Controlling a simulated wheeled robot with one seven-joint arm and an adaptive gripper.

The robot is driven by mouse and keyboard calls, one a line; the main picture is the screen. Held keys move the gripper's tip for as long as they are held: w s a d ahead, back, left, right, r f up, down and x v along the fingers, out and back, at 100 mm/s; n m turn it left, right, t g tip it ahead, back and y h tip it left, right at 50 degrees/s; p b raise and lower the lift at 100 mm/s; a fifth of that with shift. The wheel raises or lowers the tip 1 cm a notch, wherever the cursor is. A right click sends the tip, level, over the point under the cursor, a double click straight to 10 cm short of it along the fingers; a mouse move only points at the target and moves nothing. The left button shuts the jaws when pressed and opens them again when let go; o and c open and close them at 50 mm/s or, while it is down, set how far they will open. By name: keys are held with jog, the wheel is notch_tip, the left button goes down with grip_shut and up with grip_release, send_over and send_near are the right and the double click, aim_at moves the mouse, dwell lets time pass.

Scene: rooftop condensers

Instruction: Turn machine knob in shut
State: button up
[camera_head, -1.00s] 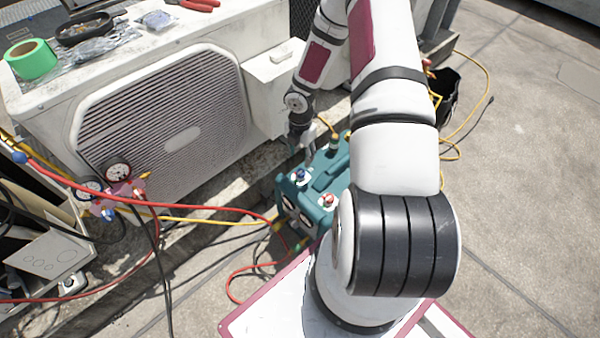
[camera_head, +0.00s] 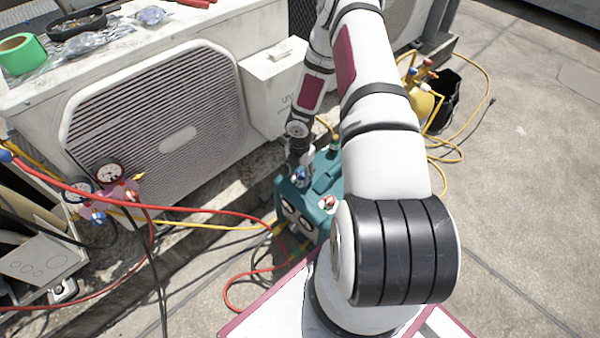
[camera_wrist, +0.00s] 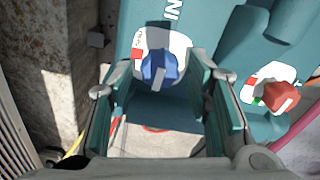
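The teal machine (camera_head: 325,180) stands on the ground beside the condenser. In the wrist view its top (camera_wrist: 240,30) shows a blue knob (camera_wrist: 158,67) on a white dial under the letters "IN". A red knob (camera_wrist: 278,95) sits on another dial to the right; it also shows in the head view (camera_head: 328,203). My gripper (camera_wrist: 163,80) is open above the machine, with one finger on each side of the blue knob. I see gaps between knob and fingers; how deep the fingertips reach is unclear. In the head view the gripper (camera_head: 300,168) is partly hidden at the machine's left side.
The condenser (camera_head: 165,125) stands close on the left. A gauge manifold (camera_head: 108,192) with red, yellow and black hoses hangs at the far left. A yellow cylinder (camera_head: 420,105) and black bag (camera_head: 443,95) stand behind my arm. The right-hand concrete is mostly clear.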

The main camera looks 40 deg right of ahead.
grip_shut()
jog(key=shift+m, duration=0.3)
jog(key=m, duration=0.3)
jog(key=shift+m, duration=0.4)
jog(key=m, duration=0.4)
jog(key=shift+w, duration=0.15)
jog(key=m, duration=0.5)
jog(key=shift+d, duration=0.1)
jog(key=shift+w+m, duration=0.1)
jog(key=shift+m, duration=1.8)
